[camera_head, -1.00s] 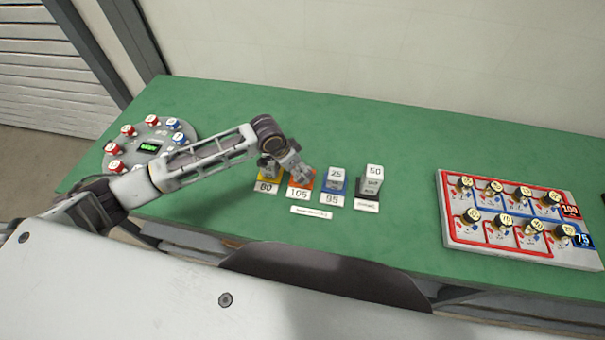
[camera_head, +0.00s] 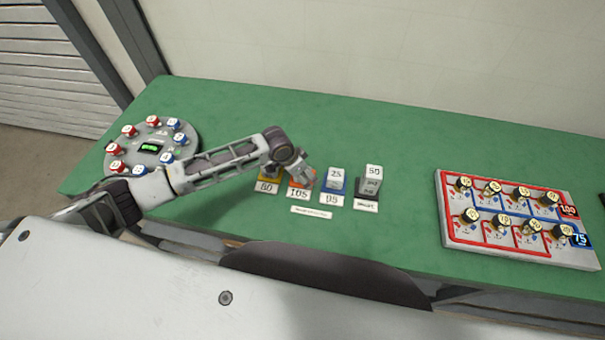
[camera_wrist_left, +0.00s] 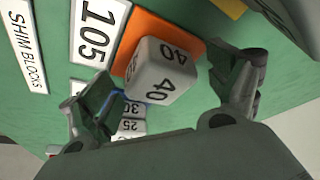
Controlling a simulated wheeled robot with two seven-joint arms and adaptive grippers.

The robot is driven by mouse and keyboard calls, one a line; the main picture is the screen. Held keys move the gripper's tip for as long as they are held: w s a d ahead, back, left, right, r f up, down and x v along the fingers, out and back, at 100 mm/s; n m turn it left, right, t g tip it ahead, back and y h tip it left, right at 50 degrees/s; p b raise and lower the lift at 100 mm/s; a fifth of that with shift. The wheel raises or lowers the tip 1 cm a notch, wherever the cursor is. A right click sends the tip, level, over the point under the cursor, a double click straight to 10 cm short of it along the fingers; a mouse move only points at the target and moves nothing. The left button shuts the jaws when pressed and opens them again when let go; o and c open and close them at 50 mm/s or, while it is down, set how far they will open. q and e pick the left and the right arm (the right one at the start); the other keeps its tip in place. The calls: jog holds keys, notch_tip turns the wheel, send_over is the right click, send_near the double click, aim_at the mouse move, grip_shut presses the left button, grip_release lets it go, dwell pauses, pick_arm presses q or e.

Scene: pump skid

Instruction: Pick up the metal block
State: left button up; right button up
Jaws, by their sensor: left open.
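A metal block marked 40 (camera_wrist_left: 160,72) sits on the orange pad labelled 105 (camera_wrist_left: 128,52) in the left wrist view. My left gripper (camera_wrist_left: 172,95) is open, with one finger on each side of this block in the picture; I cannot tell whether either touches it. In the head view my left gripper (camera_head: 302,178) is over the orange pad and hides most of that block. A metal block marked 25 (camera_head: 336,177) stands on a blue pad labelled 95. A taller metal block marked 50 (camera_head: 373,177) stands on a dark pad at the right. My right gripper is not in view.
A round grey board (camera_head: 138,148) with red and blue knobs is at the left of the green table (camera_head: 300,115). A white panel (camera_head: 515,225) with several knobs lies at the right. A SHIM BLOCKS label (camera_wrist_left: 24,45) lies in front of the pads.

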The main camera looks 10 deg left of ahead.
pick_arm(q)
jog(key=shift+c, duration=0.4)
jog(key=c, duration=1.2)
jog(key=shift+r, duration=0.1)
jog(key=shift+c, duration=0.2)
jog(key=shift+r+b, duration=0.4)
jog(key=shift+r, duration=4.55)
jog(key=shift+w, duration=0.1)
